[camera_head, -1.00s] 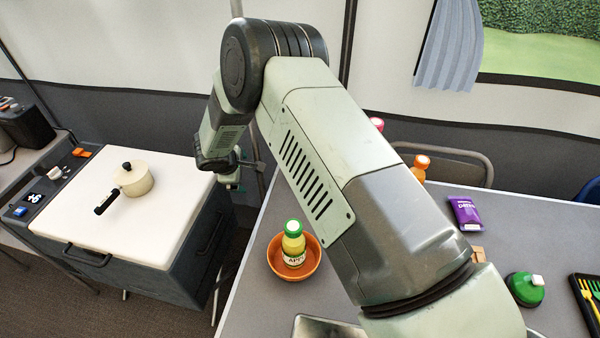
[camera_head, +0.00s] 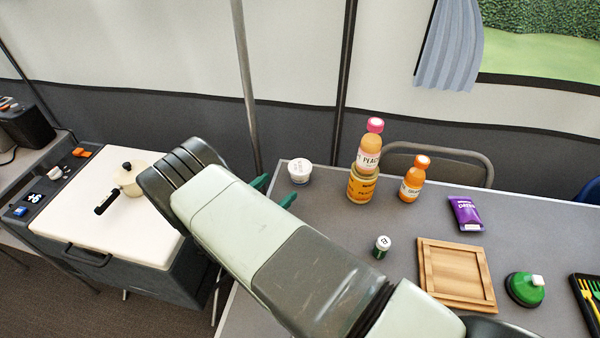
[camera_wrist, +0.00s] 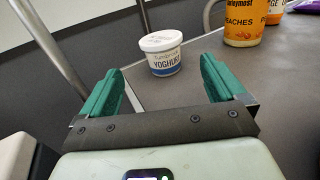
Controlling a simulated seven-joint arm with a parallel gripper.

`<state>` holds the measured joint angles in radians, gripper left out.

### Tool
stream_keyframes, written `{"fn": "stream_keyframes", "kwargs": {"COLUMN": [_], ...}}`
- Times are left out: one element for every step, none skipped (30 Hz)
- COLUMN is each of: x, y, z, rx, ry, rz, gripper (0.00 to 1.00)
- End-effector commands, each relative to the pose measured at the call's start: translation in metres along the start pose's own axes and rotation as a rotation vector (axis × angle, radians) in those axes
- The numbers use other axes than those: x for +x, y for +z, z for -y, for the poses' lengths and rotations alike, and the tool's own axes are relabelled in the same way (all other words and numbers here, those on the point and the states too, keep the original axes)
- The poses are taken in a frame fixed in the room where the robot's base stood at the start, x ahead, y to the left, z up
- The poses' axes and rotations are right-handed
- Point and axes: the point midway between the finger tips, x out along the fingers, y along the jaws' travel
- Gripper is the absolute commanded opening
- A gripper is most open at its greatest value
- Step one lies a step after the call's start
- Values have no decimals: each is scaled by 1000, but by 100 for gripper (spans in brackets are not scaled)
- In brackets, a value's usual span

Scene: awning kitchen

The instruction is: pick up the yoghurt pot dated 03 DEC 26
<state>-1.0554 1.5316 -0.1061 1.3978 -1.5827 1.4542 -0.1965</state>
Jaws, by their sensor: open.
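A small white yoghurt pot (camera_head: 299,171) stands upright near the far left corner of the grey table (camera_head: 330,215).
A peach bottle (camera_head: 369,146) stands on or just behind a yellow can (camera_head: 361,186), right of the pot. A metal pole (camera_head: 246,80) rises behind.

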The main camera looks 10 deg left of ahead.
Motion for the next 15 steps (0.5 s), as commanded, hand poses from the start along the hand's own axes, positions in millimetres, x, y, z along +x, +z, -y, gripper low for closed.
{"fn": "stream_keyframes", "kwargs": {"x": [6, 9, 16, 21, 26, 33, 38, 41, 46, 49, 52, 54, 55, 57, 61], "y": [0, 0, 0, 0, 0, 0, 0, 0, 0, 0, 0, 0, 0, 0, 1], "z": [2, 2, 2, 3, 2, 2, 2, 2, 2, 2, 2, 2, 2, 2, 2], "rx": [-15, -18, -19, -18, -17, -16, -16, -16, -16, -15, -15, -15, -15, -14, -14], "ry": [-1, -1, -1, -2, -2, -2, -2, -2, -2, -1, -1, 0, 0, 0, -1], "rz": [9, 11, 12, 11, 9, 9, 8, 8, 8, 8, 7, 7, 6, 6, 6], "gripper": [97, 97, 97, 97, 97, 97, 97, 97, 97, 97, 97, 97, 97, 97, 97]}}
